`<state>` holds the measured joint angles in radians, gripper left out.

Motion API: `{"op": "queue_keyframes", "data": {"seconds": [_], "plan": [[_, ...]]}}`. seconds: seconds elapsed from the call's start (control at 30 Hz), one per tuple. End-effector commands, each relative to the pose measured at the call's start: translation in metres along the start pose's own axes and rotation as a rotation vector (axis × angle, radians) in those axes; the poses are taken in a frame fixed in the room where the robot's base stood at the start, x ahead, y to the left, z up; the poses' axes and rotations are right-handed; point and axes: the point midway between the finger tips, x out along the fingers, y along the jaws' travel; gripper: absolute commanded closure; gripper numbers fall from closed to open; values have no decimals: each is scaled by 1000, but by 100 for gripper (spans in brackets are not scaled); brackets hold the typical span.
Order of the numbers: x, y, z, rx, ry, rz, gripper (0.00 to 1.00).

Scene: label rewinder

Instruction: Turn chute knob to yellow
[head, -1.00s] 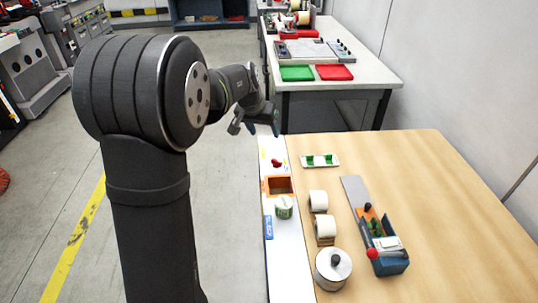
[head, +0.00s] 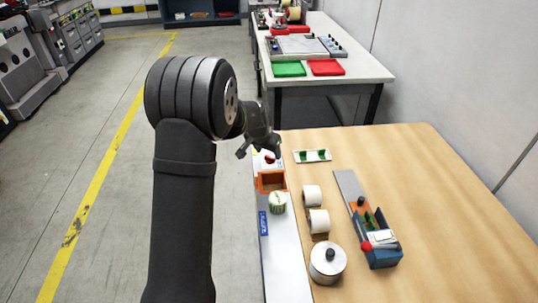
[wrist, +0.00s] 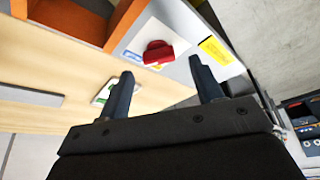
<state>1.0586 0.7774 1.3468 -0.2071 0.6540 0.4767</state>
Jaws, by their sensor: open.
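The red chute knob (wrist: 157,50) sits on a white plate in the wrist view, just beyond my fingertips and between them in the picture. A yellow label (wrist: 217,50) lies to its right, and small red and blue marks show by its lower edge. In the head view the knob (head: 269,158) is small, at the far end of the white strip, partly crowded by my gripper. My gripper (wrist: 162,73) is open and empty, its two fingers apart. In the head view my gripper (head: 258,150) hangs beside and above the knob. Contact is not visible.
An orange-rimmed chute opening (head: 272,188) is in the strip near the knob. A white holder with green parts (head: 313,155) lies right of the knob.

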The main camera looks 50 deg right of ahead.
Motion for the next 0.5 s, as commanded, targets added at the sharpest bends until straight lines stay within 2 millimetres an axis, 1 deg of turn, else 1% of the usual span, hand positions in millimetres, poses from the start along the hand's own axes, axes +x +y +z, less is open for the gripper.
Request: {"op": "queue_keyframes", "data": {"seconds": [0.03, 0.2, 0.33, 0.5], "plan": [[8, 0, 1, 0, -2, 1, 40], [24, 0, 0, 0, 0, 1, 40], [28, 0, 0, 0, 1, 0, 40], [28, 0, 0, -1, 1, 0, 40]]}}
